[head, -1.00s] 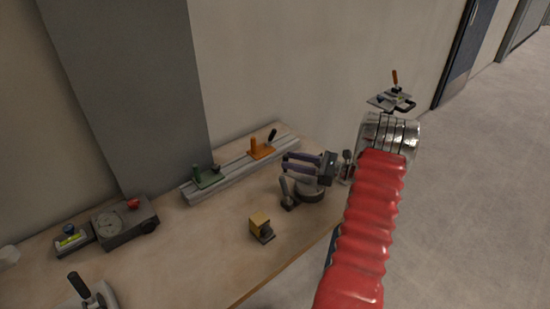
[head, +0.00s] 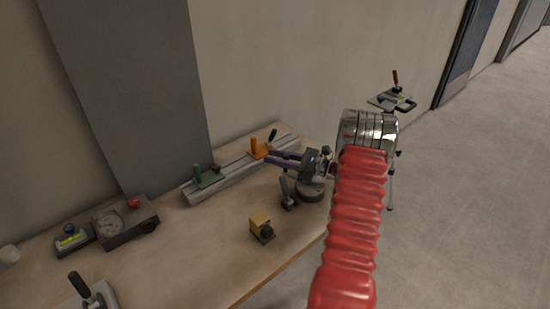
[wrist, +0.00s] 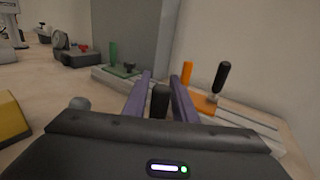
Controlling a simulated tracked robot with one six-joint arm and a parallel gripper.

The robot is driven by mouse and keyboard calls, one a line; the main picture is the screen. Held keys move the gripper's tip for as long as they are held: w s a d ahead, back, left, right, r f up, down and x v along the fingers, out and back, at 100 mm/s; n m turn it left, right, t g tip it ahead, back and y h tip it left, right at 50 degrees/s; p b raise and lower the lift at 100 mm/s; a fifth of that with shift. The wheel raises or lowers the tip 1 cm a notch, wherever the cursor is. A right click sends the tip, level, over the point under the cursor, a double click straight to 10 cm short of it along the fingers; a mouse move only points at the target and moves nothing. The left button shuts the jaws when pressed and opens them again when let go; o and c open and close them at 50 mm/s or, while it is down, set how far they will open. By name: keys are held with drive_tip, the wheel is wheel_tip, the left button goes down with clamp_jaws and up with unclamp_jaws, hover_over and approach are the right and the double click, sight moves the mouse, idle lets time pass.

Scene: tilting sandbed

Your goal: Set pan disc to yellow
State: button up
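A dark round base (head: 312,194) stands near the bench's right end, partly hidden by my gripper. A grey upright lever (head: 287,188) stands beside it. I cannot tell for sure which part is the pan disc, and no yellow mark shows on this base. My gripper (head: 272,157) is above the base, with its purple fingers pointing left toward the rail. In the wrist view the fingers (wrist: 163,90) are apart, with a dark rounded post (wrist: 160,101) showing between them. I cannot tell whether they touch it.
A rail (head: 235,180) along the wall carries a green carriage (head: 207,178) and an orange carriage (head: 259,151). A grey dial box (head: 125,222) is at left. A tripod with a plate (head: 388,101) stands beyond the bench.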

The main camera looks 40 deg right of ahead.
clamp_jaws()
drive_tip(key=shift+d, duration=0.15)
